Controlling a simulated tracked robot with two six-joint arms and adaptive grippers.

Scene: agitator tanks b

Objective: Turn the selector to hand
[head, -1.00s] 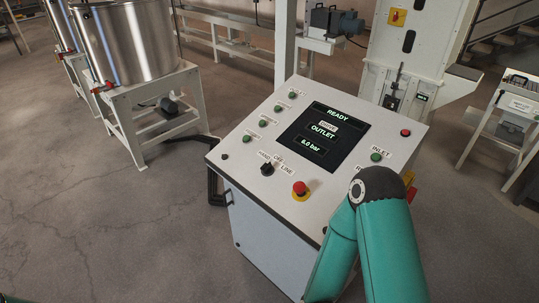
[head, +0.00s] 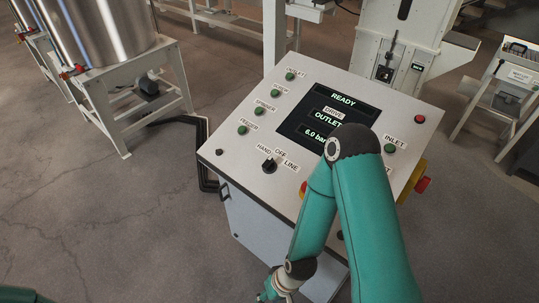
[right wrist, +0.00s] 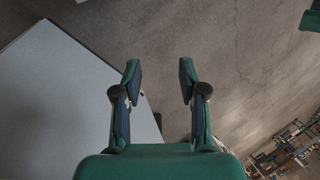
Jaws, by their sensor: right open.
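The selector (head: 269,165) is a small black knob on the sloping face of the control console (head: 235,150). Labels HAND (head: 264,146), OFF (head: 281,153) and LINE (head: 291,165) stand around it. The knob's pointer is too small to read surely. My right gripper is cut off at the bottom edge of the head view, low in front of the console and well apart from the selector. In the right wrist view the right gripper (right wrist: 160,69) is open and empty, with floor between its fingers. My left gripper is out of view.
A screen (head: 325,117) reads READY, OUTLET, 6.0 bar. Green buttons (head: 242,130) line its left. A red button (head: 303,188) near the selector is partly hidden by my right arm. A steel tank (head: 95,30) stands at left.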

